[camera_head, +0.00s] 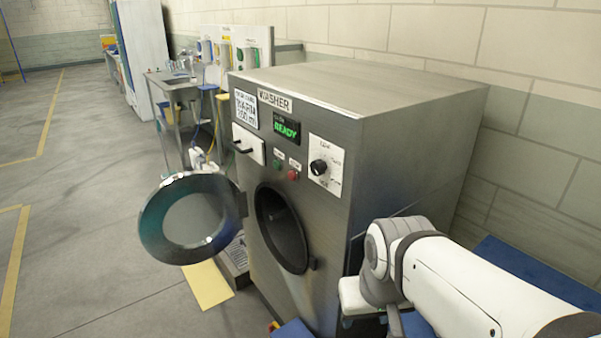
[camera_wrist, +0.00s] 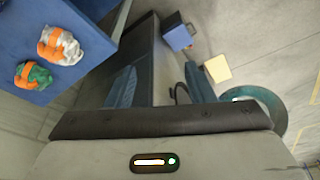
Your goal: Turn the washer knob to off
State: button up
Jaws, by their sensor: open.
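The washer (camera_head: 400,145) is a grey steel cabinet with a green READY display (camera_head: 286,129). Its black knob (camera_head: 318,167) sits on a white dial plate (camera_head: 333,150) at the upper right of the front. The dial lettering is too small to read surely. The round door (camera_head: 150,222) stands open to the left, and the drum opening is dark. My gripper (camera_wrist: 160,85) is open and empty in the wrist view, with two blue fingers apart. In the head view my arm is at the washer's lower right, apart from the knob; the fingertips are hidden there. The knob is not visible in the wrist view.
A green button (camera_head: 277,162) and a red button (camera_head: 292,175) lie left of the knob. A yellow mat (camera_head: 208,285) is on the floor. Two bundled bags, grey-white (camera_wrist: 62,46) and green (camera_wrist: 33,75), with orange bands, lie on a blue surface (camera_wrist: 20,25).

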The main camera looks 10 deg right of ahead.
aim_at(318, 167)
jog(key=z, duration=0.5)
jog(key=k, duration=0.7)
jog(key=u, duration=0.75)
jog(key=i, duration=1)
jog(key=u, duration=0.05)
